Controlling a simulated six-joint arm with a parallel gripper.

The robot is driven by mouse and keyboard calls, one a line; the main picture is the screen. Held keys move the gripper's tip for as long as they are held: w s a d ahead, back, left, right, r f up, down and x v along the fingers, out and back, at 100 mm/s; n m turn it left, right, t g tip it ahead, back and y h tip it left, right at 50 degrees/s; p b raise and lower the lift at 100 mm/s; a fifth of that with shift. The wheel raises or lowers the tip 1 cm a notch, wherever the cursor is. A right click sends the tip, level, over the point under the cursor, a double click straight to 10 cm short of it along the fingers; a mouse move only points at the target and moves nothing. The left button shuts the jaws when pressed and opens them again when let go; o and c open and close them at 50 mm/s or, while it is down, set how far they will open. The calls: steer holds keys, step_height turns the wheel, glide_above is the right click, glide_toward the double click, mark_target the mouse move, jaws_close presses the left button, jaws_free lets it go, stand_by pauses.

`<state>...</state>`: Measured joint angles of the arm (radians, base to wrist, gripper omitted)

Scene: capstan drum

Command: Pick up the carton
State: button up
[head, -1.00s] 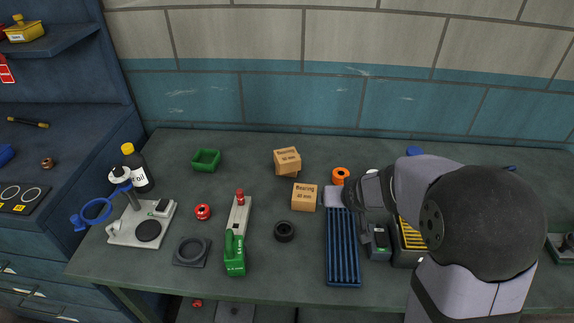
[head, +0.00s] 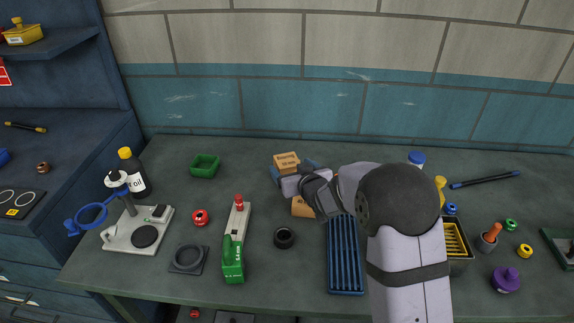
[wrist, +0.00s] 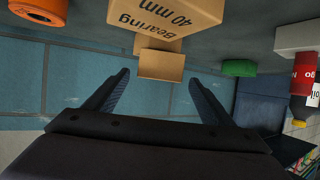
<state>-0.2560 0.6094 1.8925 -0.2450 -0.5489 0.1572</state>
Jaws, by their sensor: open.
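A brown carton (head: 287,159) stands toward the back of the bench. In the wrist view a carton face (wrist: 160,65) shows between my fingertips, with another brown surface just above it. My gripper (head: 293,172) is open, with blue fingers appearing on either side of the back carton in the head view; contact cannot be told. The wrist view shows the open fingers (wrist: 159,78) too. A second carton (head: 301,208) stands in front, partly hidden by my gripper. A large carton marked "Bearing 40 mm" (wrist: 165,18) is in the wrist view, apparently this front one.
A green tray (head: 205,166) and oil bottle (head: 133,174) stand at left. Bench space between the green tray and back carton is clear.

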mark_target(289, 165)
steer(key=shift+w+a, duration=0.1)
steer(key=shift+w, duration=0.1)
steer(key=shift+p+x, duration=1.1)
steer(key=shift+x, duration=1.35)
steer(key=shift+f, duration=0.1)
steer(key=c, duration=1.5)
step_height(289, 165, up, 10)
steer(key=shift+r+b, duration=0.1)
steer(key=shift+b, duration=0.5)
steer(key=shift+w+r, duration=0.1)
steer(key=shift+w, duration=1.5)
steer(key=shift+f+b, duration=0.4)
steer(key=shift+f, duration=2.75)
